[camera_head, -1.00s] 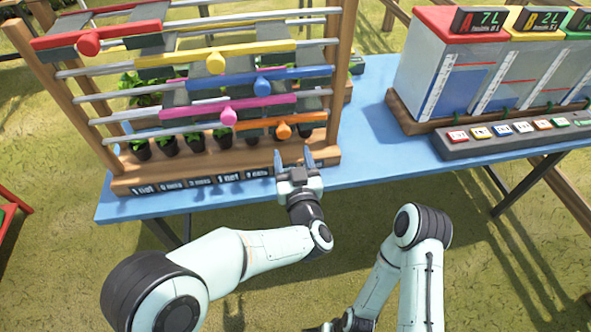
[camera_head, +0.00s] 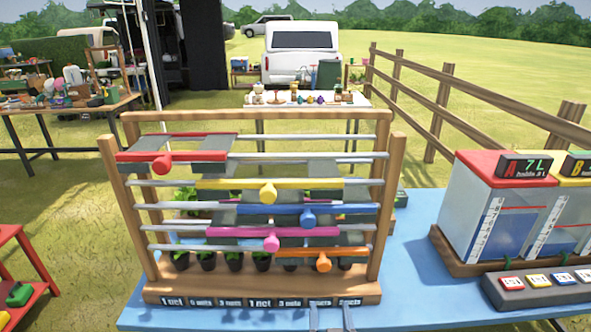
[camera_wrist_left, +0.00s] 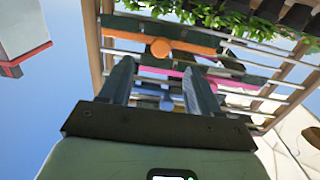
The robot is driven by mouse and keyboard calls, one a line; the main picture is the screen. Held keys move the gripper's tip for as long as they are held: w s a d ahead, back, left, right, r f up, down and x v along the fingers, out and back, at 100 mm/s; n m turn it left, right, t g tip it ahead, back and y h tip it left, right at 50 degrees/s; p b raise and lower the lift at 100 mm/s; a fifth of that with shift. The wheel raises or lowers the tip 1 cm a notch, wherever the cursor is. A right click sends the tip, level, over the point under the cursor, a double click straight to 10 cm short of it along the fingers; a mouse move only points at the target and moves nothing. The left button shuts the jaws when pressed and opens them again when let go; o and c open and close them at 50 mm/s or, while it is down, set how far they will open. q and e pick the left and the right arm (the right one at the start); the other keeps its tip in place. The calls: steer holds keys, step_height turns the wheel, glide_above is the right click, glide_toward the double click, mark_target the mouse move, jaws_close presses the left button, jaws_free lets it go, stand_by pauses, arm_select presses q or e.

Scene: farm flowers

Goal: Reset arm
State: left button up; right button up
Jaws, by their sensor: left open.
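My left gripper (camera_head: 331,317) shows only by its fingertips at the bottom edge of the head view, in front of the rack's label strip. It is open and empty. In the left wrist view its two fingers (camera_wrist_left: 158,78) stand apart, with the orange slider (camera_wrist_left: 195,45) and its round knob beyond them. The wooden rack (camera_head: 392,205) holds red (camera_head: 195,157), yellow (camera_head: 305,184), blue (camera_head: 270,208), magenta (camera_head: 300,232) and orange sliders on grey rails. The rest of my left arm and my right gripper are out of the head view.
Potted plants (camera_head: 234,261) stand in the rack's lower part. The blue table (camera_head: 415,240) carries a tank unit (camera_head: 490,210) and a button panel (camera_head: 540,285) at right. A red stand (camera_head: 25,265) is at left. Other tables, a vehicle and a fence stand behind.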

arm_select(q)
steer(key=s+a+f+g+p, duration=0.2)
steer(key=a+f+g, duration=0.2)
steer(key=a+f, duration=0.55)
steer(key=s+a+f+g+p, duration=0.25)
steer(key=a+f+g, duration=0.2)
steer(key=f, duration=1.05)
steer(key=s+a+f+n+g+h+p, duration=0.1)
steer(key=s+a+f+g, duration=0.1)
steer(key=s, duration=0.6)
steer(key=s+a+f+n+g+p, duration=0.2)
steer(key=s+a+f+g, duration=0.1)
steer(key=s, duration=0.5)
steer(key=s+a+f+n+g+h+p, duration=0.1)
steer(key=s+a+f+g, duration=0.2)
steer(key=s, duration=0.6)
steer(key=shift+f+n+g+h+p, duration=0.3)
steer(key=shift+f+g+p, duration=0.1)
steer(key=shift+g, duration=0.65)
